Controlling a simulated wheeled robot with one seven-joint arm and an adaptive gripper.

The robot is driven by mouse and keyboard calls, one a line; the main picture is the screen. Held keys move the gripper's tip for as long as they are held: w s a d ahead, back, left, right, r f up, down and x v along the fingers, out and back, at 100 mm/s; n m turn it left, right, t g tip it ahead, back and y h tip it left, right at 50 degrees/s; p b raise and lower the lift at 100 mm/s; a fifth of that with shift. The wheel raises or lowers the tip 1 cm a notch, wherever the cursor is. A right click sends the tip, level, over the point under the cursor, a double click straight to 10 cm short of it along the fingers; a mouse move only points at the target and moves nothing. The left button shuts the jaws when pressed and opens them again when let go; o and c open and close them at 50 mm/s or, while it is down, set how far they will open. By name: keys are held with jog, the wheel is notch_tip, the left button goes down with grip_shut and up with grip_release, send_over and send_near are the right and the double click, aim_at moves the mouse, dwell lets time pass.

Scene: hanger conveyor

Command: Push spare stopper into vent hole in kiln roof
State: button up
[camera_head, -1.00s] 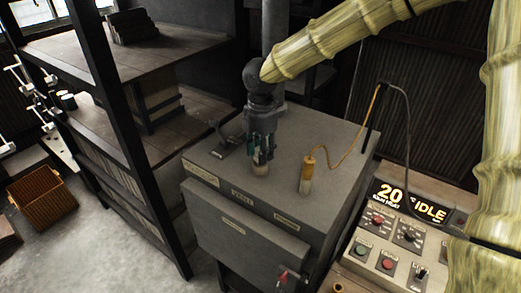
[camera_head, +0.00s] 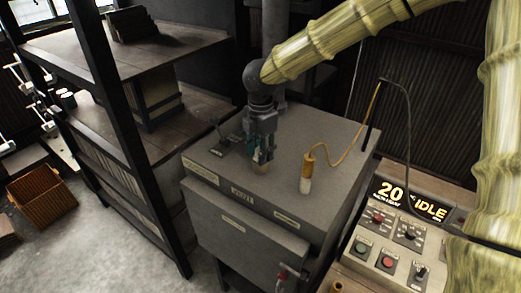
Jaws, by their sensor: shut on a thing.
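The kiln (camera_head: 235,225) is a grey box with a flat roof (camera_head: 285,150) and labels along its front edge. My gripper (camera_head: 261,160) points down over the front middle of the roof. It is shut on a small pale stopper (camera_head: 261,167), whose lower end is at or very close to the roof surface. The vent hole under it is hidden, and I cannot tell how deep the stopper sits. A second plug-like piece with an orange top and white lower part (camera_head: 307,170) stands upright on the roof to the right, with a cable leading from it.
A dark bracket-like fitting (camera_head: 223,138) is on the roof left of my gripper. A control panel (camera_head: 395,240) reading 20 and IDLE stands at the right. Dark shelving (camera_head: 120,60) stands at the left, and an orange-brown crate (camera_head: 42,197) is on the floor.

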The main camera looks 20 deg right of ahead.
jog(key=shift+f, duration=0.3)
jog(key=o, duration=0.9)
jog(key=o, duration=0.5)
jog(key=shift+o, duration=0.2)
notch_tip(320, 180, up, 12)
jog(key=shift+d, duration=0.1)
dwell(0.5)
